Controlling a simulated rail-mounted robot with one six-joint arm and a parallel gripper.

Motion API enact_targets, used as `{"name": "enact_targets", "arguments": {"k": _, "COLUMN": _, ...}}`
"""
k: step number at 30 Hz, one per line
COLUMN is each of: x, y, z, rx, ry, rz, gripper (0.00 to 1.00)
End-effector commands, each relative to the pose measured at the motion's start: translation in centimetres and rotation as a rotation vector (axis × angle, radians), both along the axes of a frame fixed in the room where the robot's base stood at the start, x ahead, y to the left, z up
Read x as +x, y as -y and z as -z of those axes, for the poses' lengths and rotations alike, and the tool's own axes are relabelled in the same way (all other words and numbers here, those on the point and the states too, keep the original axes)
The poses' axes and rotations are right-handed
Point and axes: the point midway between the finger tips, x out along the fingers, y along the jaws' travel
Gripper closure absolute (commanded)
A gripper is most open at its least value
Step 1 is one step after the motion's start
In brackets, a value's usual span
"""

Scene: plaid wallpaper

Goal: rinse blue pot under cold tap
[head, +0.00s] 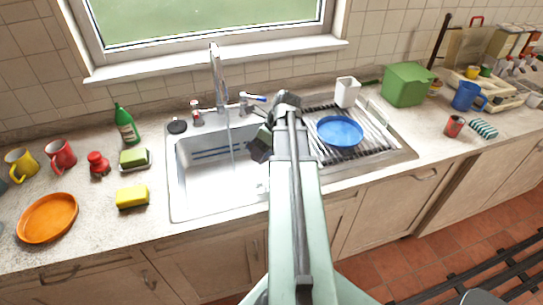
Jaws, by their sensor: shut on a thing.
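My gripper (260,146) is over the right part of the sink (195,205), largely covered by my own arm. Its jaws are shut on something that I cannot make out. A round, shallow blue vessel (340,130) sits on the drying rack right of my arm; I cannot tell whether it is the pot. A tall chrome spout (216,75) stands behind the sink, and a thin stream of water (230,145) falls from it into the basin. The cold tap (256,98) has a blue-marked lever, right of the spout. A red-marked tap (196,110) stands to the left.
A green bottle (126,125), a yellow sponge (132,196), an orange plate (47,218) and red mug (61,155) are left of the sink. A white holder (346,92), green box (407,84) and blue jug (466,96) are right.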

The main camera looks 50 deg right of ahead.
Motion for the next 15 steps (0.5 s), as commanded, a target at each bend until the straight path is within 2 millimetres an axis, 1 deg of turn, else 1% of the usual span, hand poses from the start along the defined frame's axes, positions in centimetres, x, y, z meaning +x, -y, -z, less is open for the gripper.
{"name": "enact_targets", "arguments": {"k": 1, "x": 0.8, "y": 0.1, "z": 0.3, "rx": 0.001, "ry": 0.000, "rz": -0.001, "gripper": 0.66}}
{"name": "enact_targets", "arguments": {"k": 15, "x": 6.7, "y": 0.1, "z": 1.8, "rx": 0.000, "ry": 0.000, "rz": -0.001, "gripper": 0.66}}
